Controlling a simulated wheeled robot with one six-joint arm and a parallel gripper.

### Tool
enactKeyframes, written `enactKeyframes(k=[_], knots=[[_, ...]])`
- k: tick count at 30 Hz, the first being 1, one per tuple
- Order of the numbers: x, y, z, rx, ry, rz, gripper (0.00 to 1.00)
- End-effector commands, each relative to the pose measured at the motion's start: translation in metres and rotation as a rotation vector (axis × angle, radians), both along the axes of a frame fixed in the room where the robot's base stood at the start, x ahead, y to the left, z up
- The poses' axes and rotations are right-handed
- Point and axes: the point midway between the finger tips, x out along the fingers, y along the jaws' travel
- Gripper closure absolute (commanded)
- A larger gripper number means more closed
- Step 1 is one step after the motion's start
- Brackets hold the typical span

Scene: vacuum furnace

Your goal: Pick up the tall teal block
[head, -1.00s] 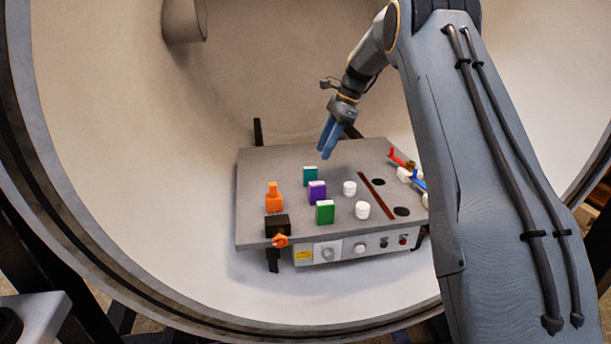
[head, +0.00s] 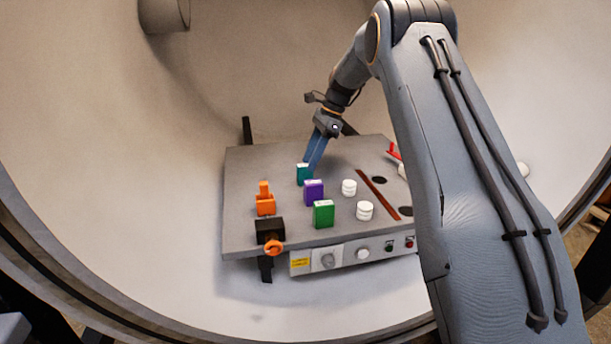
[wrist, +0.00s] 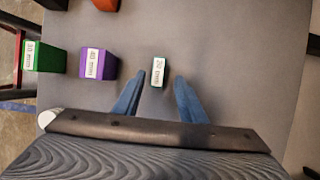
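The teal block (head: 303,175) stands upright on the grey table top, behind the purple block (head: 313,192). In the wrist view the teal block (wrist: 158,71) shows its white labelled top. My gripper (head: 310,166) is low over the table, just behind and to the right of the teal block in the head view. In the wrist view my gripper's blue fingers (wrist: 161,77) are spread apart with the teal block's top between their tips. A gap shows on each side, so the gripper is open and empty.
A green block (head: 323,214) stands in front of the purple one. Two white cylinders (head: 349,188) (head: 364,211) stand to the right, near a dark red slot (head: 377,192). An orange piece (head: 265,199) and a black clamp (head: 270,231) are at the left edge.

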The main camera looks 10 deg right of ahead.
Motion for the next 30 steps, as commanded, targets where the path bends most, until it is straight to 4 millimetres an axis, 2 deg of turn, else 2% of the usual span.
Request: enactKeyframes(k=[12,20,27,30], knots=[[-0.005,0.018,-0.045,0.001,0.001,-0.003,0.62],[-0.005,0.019,-0.048,0.000,0.001,-0.004,0.62],[-0.005,0.019,-0.047,0.000,0.000,-0.003,1.00],[-0.004,0.019,-0.047,0.000,-0.001,-0.004,1.00]])
